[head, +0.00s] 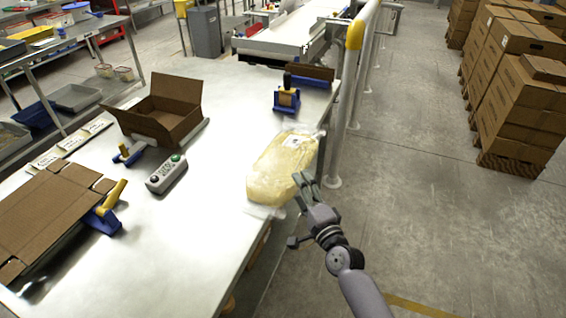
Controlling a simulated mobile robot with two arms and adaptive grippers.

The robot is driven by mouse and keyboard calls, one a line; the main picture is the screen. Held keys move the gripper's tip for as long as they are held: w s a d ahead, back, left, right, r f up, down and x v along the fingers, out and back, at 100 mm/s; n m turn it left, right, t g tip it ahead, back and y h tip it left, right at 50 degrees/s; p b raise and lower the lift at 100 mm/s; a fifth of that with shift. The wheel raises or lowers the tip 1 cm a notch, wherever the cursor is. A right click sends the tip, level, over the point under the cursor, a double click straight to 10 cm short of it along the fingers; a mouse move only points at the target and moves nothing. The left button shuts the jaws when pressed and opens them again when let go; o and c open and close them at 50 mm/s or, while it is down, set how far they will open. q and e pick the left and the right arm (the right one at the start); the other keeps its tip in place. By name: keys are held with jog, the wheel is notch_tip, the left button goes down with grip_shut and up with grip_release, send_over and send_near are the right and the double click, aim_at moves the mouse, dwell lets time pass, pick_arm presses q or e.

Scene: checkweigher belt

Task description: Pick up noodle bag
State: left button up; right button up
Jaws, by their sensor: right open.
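The noodle bag (277,168) is a clear bag with pale yellow contents. It lies flat on the white table (215,215), close to the table's right edge. My right gripper (302,184) is open at the bag's lower right side. Its fingertips overlap the bag's edge in the picture; I cannot tell whether they touch it. My left gripper is not in view.
An open cardboard box (160,112), a grey control box (166,175), flat cardboard (45,215) and blue tape dispensers (287,97) are on the table. A yellow-topped metal post (349,90) stands just beyond the bag. Stacked cartons (520,90) are at right.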

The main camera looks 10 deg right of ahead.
aim_at(284, 159)
jog(key=w, duration=0.4)
jog(key=shift+a+f, duration=0.1)
jog(key=shift+a, duration=0.1)
jog(key=shift+s, duration=0.1)
jog(key=shift+c, duration=0.4)
jog(key=c, duration=1.6)
jog(key=shift+r, duration=0.2)
grip_shut()
